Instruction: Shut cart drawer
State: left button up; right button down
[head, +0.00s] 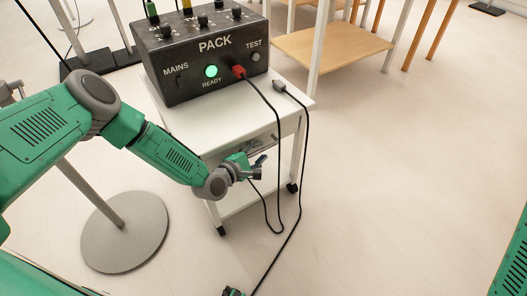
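The white cart (186,127) stands in the middle of the head view. Its drawer (262,141) is below the top on the near side. A strip of the inside seems to show, so it looks partly out, but my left forearm and gripper hide much of the front. My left gripper (262,167) is just in front of the drawer, its dark fingers apart with nothing seen between them. I cannot tell if it touches the drawer. A small green and dark part (232,292) at the bottom edge looks like my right gripper, mostly cut off.
A black box marked PACK (205,60), with a lit green lamp, stands on the cart. Two black cables hang down in front of the cart's right side. A round grey base (125,245) stands at left. A wooden-shelved rack (330,48) is behind. Floor at right is clear.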

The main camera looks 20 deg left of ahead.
pick_arm(q)
jog(key=shift+w+d+r, duration=0.2)
jog(key=shift+r, duration=0.25)
pick_arm(e)
jog(key=shift+r, duration=0.1)
pick_arm(q)
jog(key=shift+s+a, duration=0.15)
jog(key=shift+s, duration=0.15)
jog(key=v, duration=1.1)
jog(key=shift+s+f, duration=0.15)
jog(key=shift+s, duration=0.05)
pick_arm(e)
jog(key=shift+a, duration=0.15)
